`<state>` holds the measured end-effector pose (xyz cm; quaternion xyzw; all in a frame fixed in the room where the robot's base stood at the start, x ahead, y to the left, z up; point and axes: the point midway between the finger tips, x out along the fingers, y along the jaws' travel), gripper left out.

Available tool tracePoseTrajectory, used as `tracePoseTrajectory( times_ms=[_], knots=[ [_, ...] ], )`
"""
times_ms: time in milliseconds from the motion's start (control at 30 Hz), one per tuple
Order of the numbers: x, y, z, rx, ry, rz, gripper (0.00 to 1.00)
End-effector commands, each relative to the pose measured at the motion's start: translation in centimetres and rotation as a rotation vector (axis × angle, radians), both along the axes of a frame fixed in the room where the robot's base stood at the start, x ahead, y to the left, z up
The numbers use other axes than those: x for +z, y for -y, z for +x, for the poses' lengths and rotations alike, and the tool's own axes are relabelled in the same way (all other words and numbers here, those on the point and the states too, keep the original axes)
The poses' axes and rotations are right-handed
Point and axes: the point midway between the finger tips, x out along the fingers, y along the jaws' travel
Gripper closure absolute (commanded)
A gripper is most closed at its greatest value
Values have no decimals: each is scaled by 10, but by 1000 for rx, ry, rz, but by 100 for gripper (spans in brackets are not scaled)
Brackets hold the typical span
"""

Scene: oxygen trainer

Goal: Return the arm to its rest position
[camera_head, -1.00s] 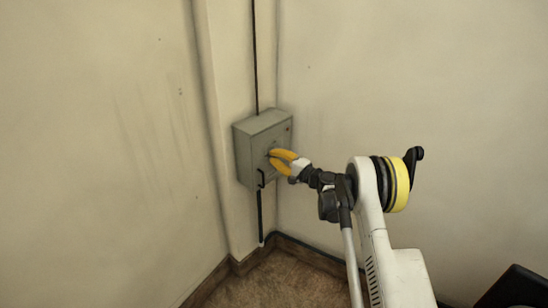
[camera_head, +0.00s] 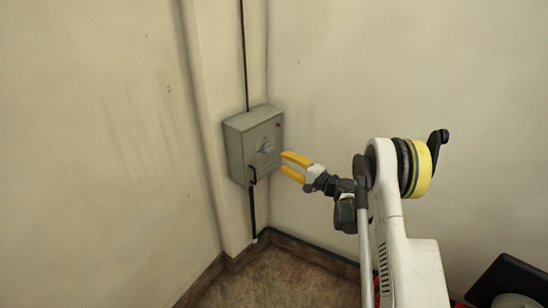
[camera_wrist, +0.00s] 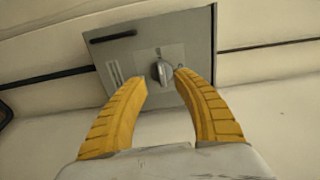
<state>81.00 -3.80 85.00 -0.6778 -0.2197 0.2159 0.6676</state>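My gripper (camera_head: 284,165) has two yellow fingers that are spread apart with nothing between them. In the head view it is just right of a grey wall box (camera_head: 237,157), with a gap between the fingertips and the box front. The box has a round knob (camera_head: 266,146) on its front and a black handle at its lower front edge. In the wrist view my gripper (camera_wrist: 161,82) is open, and the knob (camera_wrist: 162,72) shows beyond and between the fingertips. The box front (camera_wrist: 120,60) fills the upper middle there.
A dark conduit (camera_head: 244,55) runs up the wall above the box, and another runs down below it. A pale pillar (camera_head: 205,110) stands behind the box. Brown floor (camera_head: 275,280) shows in the corner. A dark object (camera_head: 508,280) is at the lower right.

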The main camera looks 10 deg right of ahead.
Motion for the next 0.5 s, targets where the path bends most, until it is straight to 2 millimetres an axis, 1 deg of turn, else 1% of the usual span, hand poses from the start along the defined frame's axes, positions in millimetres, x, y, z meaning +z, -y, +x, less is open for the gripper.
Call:
tracePoseTrajectory(
  times_ms=[33,100,200,500],
  knots=[
    [0,5,-6,-3,0,0,66],
    [0,9,-12,-1,0,0,66],
    [0,12,-17,0,0,0,66],
    [0,13,-18,0,0,0,66]
  ],
)
